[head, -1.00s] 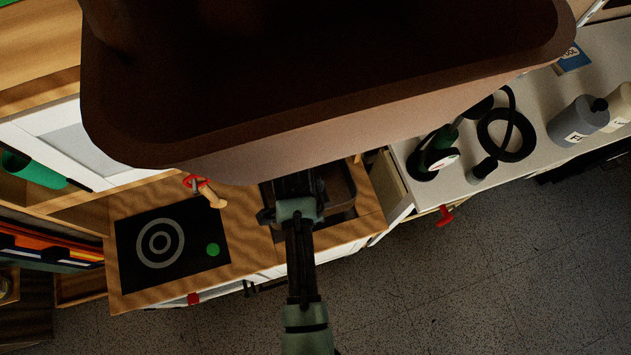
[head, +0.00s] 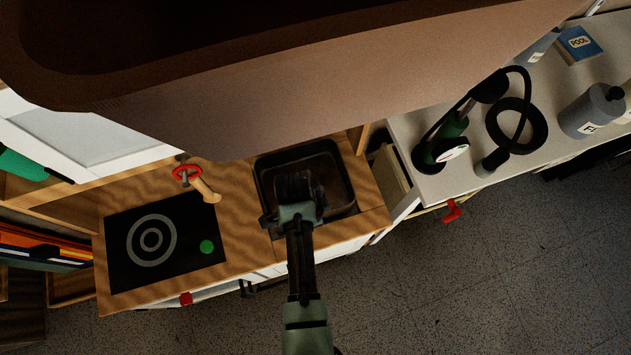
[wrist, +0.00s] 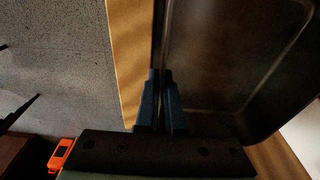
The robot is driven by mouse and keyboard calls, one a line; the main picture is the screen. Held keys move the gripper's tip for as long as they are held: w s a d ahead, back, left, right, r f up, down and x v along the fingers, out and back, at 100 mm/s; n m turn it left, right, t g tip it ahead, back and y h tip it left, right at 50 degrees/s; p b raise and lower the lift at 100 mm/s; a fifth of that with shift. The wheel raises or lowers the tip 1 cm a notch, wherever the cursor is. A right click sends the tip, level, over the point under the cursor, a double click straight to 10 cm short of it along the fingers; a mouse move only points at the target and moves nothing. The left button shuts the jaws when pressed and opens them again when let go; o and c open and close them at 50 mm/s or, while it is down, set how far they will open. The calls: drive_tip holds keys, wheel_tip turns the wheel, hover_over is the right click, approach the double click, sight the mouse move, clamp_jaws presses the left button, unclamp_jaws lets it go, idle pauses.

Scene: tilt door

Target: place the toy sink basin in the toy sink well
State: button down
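The toy sink basin (head: 332,171) is a dark, rounded rectangular tub at the right end of the wooden toy kitchen counter (head: 236,190). It lies at the well opening; whether it is fully seated I cannot tell. My gripper (head: 296,186) is over the basin's near left side. In the wrist view the two fingers (wrist: 160,78) are close together, with the near wall of the basin (wrist: 215,55) running between them. The well itself is hidden by the basin.
A large brown body (head: 290,85) fills the top of the head view. A white worktop (head: 465,165) with a hose and bottles is at right.

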drive_tip(key=shift+f, duration=0.5)
idle(0.3)
drive_tip(key=c, duration=0.6)
unclamp_jaws()
drive_tip(key=shift+c, duration=0.2)
drive_tip(key=r, duration=0.4)
drive_tip(key=a+r+p, duration=0.1)
drive_tip(key=r, duration=0.3)
drive_tip(key=a+r+p, duration=0.1)
drive_tip(key=r, duration=0.3)
drive_tip(key=shift+s+r, duration=0.3)
drive_tip(key=shift+r, duration=0.1)
drive_tip(key=shift+d, duration=0.1)
